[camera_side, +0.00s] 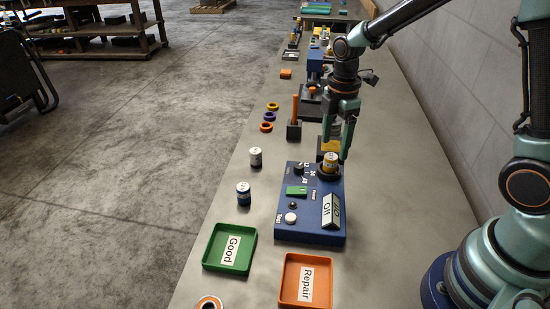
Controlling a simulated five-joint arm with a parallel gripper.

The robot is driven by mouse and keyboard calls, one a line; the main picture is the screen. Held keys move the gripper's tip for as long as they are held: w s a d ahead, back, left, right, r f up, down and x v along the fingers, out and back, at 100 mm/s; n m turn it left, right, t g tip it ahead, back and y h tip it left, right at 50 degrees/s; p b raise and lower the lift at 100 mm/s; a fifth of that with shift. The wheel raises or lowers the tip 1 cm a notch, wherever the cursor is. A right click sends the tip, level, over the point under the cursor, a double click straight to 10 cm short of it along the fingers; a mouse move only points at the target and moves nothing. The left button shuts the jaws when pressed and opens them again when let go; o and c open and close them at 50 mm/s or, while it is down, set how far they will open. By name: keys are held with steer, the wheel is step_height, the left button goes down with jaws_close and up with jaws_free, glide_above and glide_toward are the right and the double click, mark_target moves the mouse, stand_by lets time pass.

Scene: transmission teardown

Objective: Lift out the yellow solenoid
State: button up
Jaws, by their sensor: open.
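The yellow solenoid (330,159), a small cylinder with a pale top and label, stands upright in a dark round socket at the far right of the blue test box (290,229). My gripper (337,150) points down over it, with its fingers apart. One finger passes on the right of the solenoid and the other shows behind or to its left. I cannot tell whether either finger touches it.
A green "Good" tray (207,262) and an orange "Repair" tray (283,303) lie in front. Coloured rings and an orange post (295,110) stand behind.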

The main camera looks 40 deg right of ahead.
mark_target(331, 156)
step_height(331, 156, down, 5)
steer(key=shift+w+a+f, duration=0.1)
steer(key=shift+a, duration=0.05)
jaws_close()
